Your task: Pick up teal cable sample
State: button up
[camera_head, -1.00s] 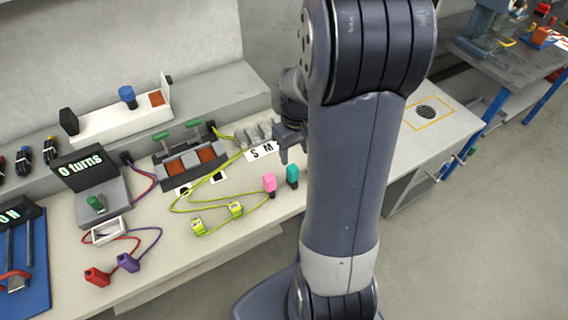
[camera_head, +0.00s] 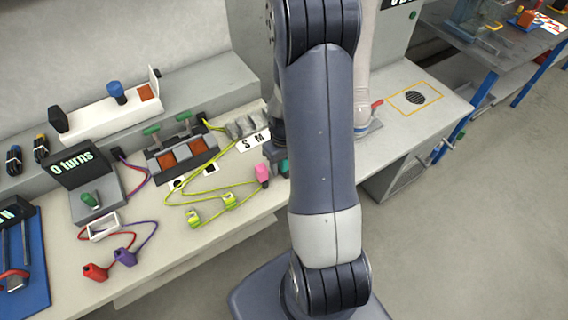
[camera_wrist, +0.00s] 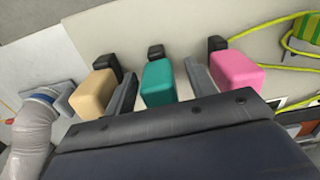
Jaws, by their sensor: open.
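The teal cable sample (camera_wrist: 159,84) is a rounded block in the middle of the wrist view, with a small black piece at its far end. My gripper (camera_wrist: 160,70) is open, with one grey finger on each side of the teal block. Whether the fingers touch it cannot be told. In the head view my arm hides most of the teal sample (camera_head: 284,167) and much of the gripper.
A beige block (camera_wrist: 95,92) stands left of the teal one and a pink block (camera_wrist: 236,69) right of it, both close to the fingers. A yellow-green cable (camera_head: 213,190) lies on the bench (camera_head: 150,245). A pale hose (camera_wrist: 33,125) shows at left.

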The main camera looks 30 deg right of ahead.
jog(key=shift+f, duration=0.1)
jog(key=c, duration=1)
jog(key=shift+c, duration=0.2)
